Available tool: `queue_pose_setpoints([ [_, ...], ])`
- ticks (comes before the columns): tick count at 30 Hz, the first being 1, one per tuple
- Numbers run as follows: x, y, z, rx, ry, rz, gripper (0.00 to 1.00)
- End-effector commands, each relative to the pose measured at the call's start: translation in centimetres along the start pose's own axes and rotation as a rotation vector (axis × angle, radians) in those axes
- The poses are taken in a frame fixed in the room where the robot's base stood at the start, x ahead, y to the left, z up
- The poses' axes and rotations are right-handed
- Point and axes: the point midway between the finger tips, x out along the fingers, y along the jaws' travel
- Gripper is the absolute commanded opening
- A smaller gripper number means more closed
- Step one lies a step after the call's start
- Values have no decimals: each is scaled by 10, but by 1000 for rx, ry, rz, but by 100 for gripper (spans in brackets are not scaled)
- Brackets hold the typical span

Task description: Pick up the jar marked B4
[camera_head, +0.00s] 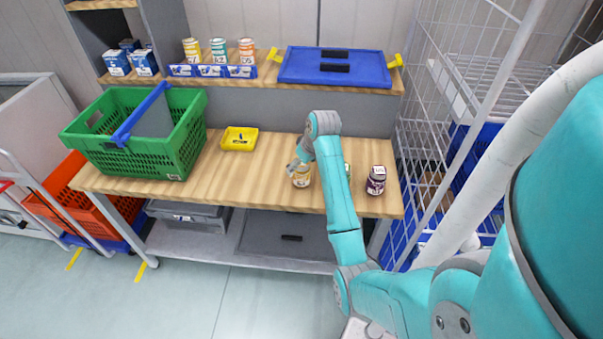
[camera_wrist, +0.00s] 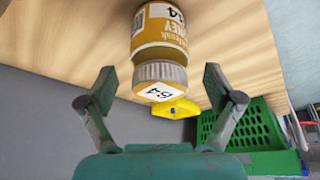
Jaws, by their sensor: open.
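The jar marked B4 (camera_head: 301,177) stands upright on the wooden worktop in the head view, with an orange-yellow label. In the wrist view this jar (camera_wrist: 160,38) shows upside down, its grey ribbed lid and white B4 label facing my gripper. My gripper (camera_wrist: 159,84) is open, with one finger on each side of the lid in the picture. The fingers show no contact with the jar. In the head view my gripper (camera_head: 296,165) is just above and beside the jar, partly covering it.
A dark purple jar (camera_head: 376,181) stands to the right, and another jar is mostly hidden behind my arm. A yellow tray (camera_head: 239,139) and green basket (camera_head: 186,160) are to the left. A blue lid (camera_head: 300,70) lies on the shelf behind. A wire cage (camera_head: 432,130) borders the right side.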

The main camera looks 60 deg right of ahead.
Motion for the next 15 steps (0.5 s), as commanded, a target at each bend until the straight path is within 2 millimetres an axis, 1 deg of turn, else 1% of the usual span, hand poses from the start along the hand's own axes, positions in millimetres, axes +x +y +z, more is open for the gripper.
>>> queue_pose_setpoints([
  [1,8,0,1,0,-2,-1,91],
  [3,16,0,1,0,-2,-1,91],
  [6,24,0,0,-1,-1,-1,91],
  [14,27,0,0,0,0,0,91],
  [15,27,0,0,0,0,0,86],
])
